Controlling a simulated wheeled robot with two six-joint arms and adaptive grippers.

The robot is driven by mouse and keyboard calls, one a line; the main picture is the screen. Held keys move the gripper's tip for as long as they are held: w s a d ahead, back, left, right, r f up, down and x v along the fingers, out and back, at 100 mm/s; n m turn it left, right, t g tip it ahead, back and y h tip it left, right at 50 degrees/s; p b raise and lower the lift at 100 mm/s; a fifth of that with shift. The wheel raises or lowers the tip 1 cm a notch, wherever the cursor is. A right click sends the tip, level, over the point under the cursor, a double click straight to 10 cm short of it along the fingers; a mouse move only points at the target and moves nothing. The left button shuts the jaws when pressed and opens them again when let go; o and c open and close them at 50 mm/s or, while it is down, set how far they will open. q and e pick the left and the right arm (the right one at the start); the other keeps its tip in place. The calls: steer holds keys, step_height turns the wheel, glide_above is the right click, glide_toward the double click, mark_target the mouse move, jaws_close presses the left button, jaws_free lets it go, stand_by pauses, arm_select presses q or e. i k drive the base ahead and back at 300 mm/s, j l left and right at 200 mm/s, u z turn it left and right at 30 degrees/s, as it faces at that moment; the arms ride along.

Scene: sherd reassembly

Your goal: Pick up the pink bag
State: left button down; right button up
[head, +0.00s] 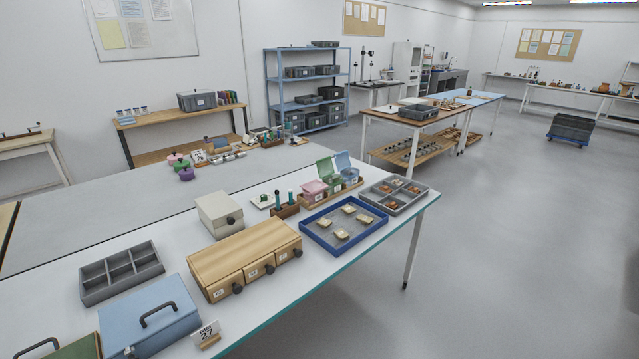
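A small pink item (174,157), which looks like a bag, sits on the grey tabletop beyond the near table. A green one (180,165) and a purple one (186,174) are close in front of it and may partly cover it. They are too small to make out closely. A pink box (314,190) stands in a wooden rack on the near white table, beside green and blue boxes. Neither of my grippers is in view.
The near table holds a wooden drawer unit (245,259), a blue case (150,317), a grey divided tray (121,273), a blue tray with sherds (343,249) and a cream box (219,215). Bottles and small boxes stand right of the bags. The floor (500,230) at right is clear.

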mark_target(317, 197)
steer(key=i+l+u, duration=0.1)
steer(key=u, duration=0.3)
steer(key=l+u, duration=0.4)
steer(key=i+l+u, duration=0.1)
steer(key=l+u, duration=0.15)
steer(key=u, duration=0.15)
steer(key=l+u, duration=0.25)
steer(key=u, duration=0.15)
